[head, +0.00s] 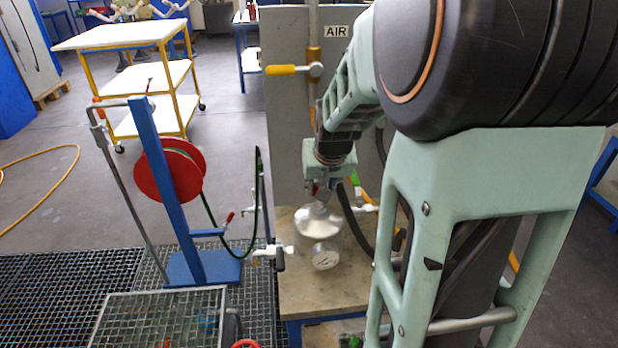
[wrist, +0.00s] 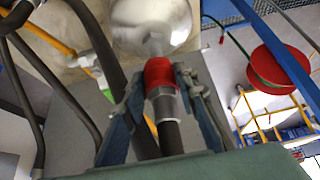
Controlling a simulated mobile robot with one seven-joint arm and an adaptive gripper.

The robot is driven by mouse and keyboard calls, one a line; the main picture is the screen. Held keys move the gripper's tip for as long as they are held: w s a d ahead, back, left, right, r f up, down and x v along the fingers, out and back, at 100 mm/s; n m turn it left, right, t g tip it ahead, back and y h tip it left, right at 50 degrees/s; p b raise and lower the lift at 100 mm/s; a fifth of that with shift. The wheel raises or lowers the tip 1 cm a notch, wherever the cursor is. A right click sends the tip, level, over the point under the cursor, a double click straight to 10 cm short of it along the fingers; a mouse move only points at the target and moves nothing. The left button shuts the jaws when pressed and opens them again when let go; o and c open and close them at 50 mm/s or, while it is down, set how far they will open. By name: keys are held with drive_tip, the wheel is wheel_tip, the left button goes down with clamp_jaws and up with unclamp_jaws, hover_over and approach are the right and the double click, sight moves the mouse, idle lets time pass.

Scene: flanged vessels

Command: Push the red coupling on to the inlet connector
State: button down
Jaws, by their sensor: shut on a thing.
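The red coupling (wrist: 160,72) shows in the wrist view between the fingers of my gripper (wrist: 158,80), which is shut on it. A grey metal fitting (wrist: 166,103) and a dark hose (wrist: 170,137) run from it toward my palm. The coupling's far end is at the neck of the shiny metal vessel (wrist: 155,22). The inlet connector is mostly hidden there, and I cannot tell how far the coupling is over it. In the head view my gripper (head: 322,188) points down just above the vessel (head: 318,222); the coupling is mostly hidden.
The vessel stands on a bench (head: 312,298) with a round gauge (head: 326,257) at its front and a valve (head: 272,252) at left. A grey panel (head: 290,130) marked AIR stands behind. A red hose reel (head: 152,178) on a blue post is at left. Dark hoses hang near my wrist.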

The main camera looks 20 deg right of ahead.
sight(320, 209)
drive_tip(key=shift+f, duration=0.1)
idle(0.6)
drive_tip(key=shift+f+b, duration=1.8)
drive_tip(key=shift+b, duration=0.05)
drive_tip(key=c, duration=1.5)
unclamp_jaws()
drive_tip(key=shift+o, duration=0.2)
